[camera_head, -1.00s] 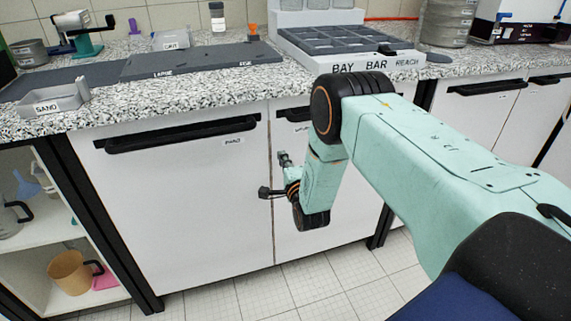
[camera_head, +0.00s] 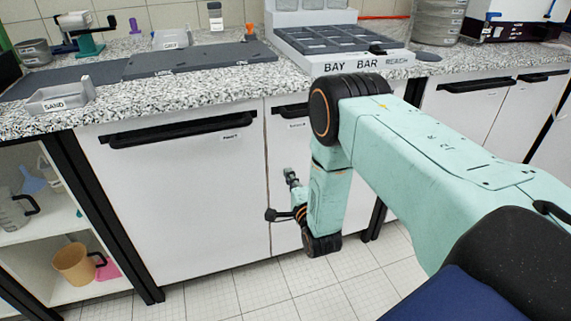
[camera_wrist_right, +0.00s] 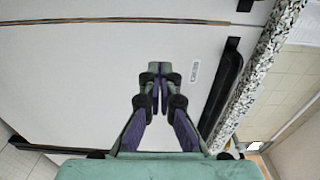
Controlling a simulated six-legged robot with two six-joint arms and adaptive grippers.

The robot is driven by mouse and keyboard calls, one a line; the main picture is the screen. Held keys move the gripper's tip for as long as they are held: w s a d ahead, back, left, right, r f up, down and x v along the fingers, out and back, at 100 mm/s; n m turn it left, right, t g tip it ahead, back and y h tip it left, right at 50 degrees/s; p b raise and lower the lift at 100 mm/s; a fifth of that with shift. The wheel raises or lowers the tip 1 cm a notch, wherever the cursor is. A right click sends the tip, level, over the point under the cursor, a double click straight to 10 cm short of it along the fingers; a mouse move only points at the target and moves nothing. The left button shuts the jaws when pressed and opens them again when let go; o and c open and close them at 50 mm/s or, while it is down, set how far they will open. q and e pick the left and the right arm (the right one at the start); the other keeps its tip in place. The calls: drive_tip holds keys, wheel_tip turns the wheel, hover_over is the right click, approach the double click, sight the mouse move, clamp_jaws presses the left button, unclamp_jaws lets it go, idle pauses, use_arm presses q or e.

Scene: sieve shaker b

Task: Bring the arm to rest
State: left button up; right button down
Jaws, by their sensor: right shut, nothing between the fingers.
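My right arm comes in from the right in the head view, and its forearm hangs down in front of the white cabinet doors, below the counter's front edge. My right gripper (camera_head: 291,178) is at the lower end, beside the wrist, and is small in that view. In the right wrist view, the right gripper's fingers (camera_wrist_right: 160,72) meet at the tips with nothing between them, facing a white cabinet door (camera_wrist_right: 90,65). My left gripper is not in view.
The speckled counter (camera_head: 215,95) holds a SAND tray (camera_head: 60,98), dark mats (camera_head: 200,58) and the BAY BAR rack (camera_head: 345,62). Black door handles (camera_head: 180,131) stick out below its edge. An open shelf with a tan jug (camera_head: 74,264) is at left. The tiled floor (camera_head: 260,290) is clear.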

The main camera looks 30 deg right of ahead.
drive_tip(key=v, duration=0.3)
drive_tip(key=shift+s+f, duration=0.1)
drive_tip(key=shift+s, duration=0.05)
drive_tip(key=s+a+f+n+g+y, duration=0.2)
drive_tip(key=s+a+f+n+g, duration=0.15)
drive_tip(key=s+f+n, duration=0.3)
drive_tip(key=s+a+f+n+g+y, duration=0.1)
drive_tip(key=s+a+f+n+g, duration=0.2)
drive_tip(key=s+f+n+g, duration=0.35)
drive_tip(key=s+a+r+n+g+y, duration=0.1)
drive_tip(key=s+a+n+g, duration=0.2)
drive_tip(key=s, duration=0.9)
drive_tip(key=s+a+r+n+g, duration=0.1)
drive_tip(key=s+a+n+g, duration=0.2)
drive_tip(key=s, duration=0.9)
drive_tip(key=shift+s+a+n+g+y+p, duration=0.2)
drive_tip(key=shift+n+g+y+p, duration=0.2)
drive_tip(key=shift+n+g, duration=0.35)
